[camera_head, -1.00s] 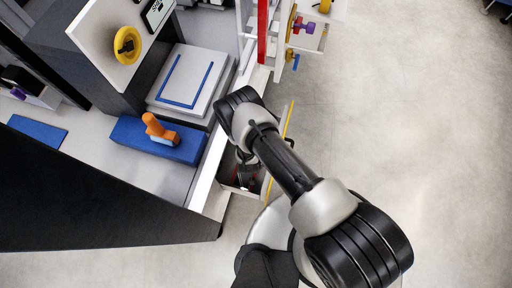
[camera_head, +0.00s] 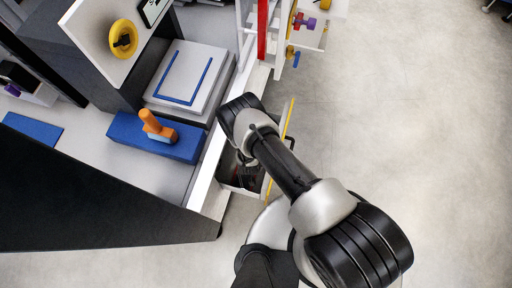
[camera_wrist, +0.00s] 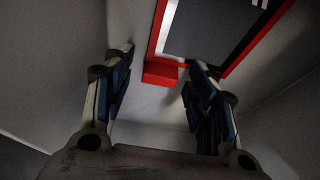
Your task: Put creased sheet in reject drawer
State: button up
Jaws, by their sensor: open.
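The drawer (camera_head: 230,188) is pulled out in the head view, with a yellow strip (camera_head: 288,118) along its front edge. My gripper (camera_wrist: 160,68) is open, pointing down inside the drawer. A red-rimmed dark panel (camera_wrist: 215,28) with a red tab (camera_wrist: 160,74) lies against the pale drawer floor in the wrist view. The tab shows between the two fingers, apart from both as far as I can see. Only part of the panel is in view. I cannot tell whether it is the creased sheet; no crease shows. My arm hides much of the drawer in the head view.
Left of the drawer, the bench carries a blue block (camera_head: 185,150) with an orange handle (camera_head: 154,126) and a pale plate (camera_head: 208,75) with blue lines. The floor at right is clear.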

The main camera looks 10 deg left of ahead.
jog(key=shift+r+p, duration=0.25)
jog(key=shift+p, duration=0.05)
jog(key=p+v, duration=0.5)
jog(key=v, duration=0.6)
jog(key=shift+s+r, duration=0.2)
jog(key=shift+r, duration=0.15)
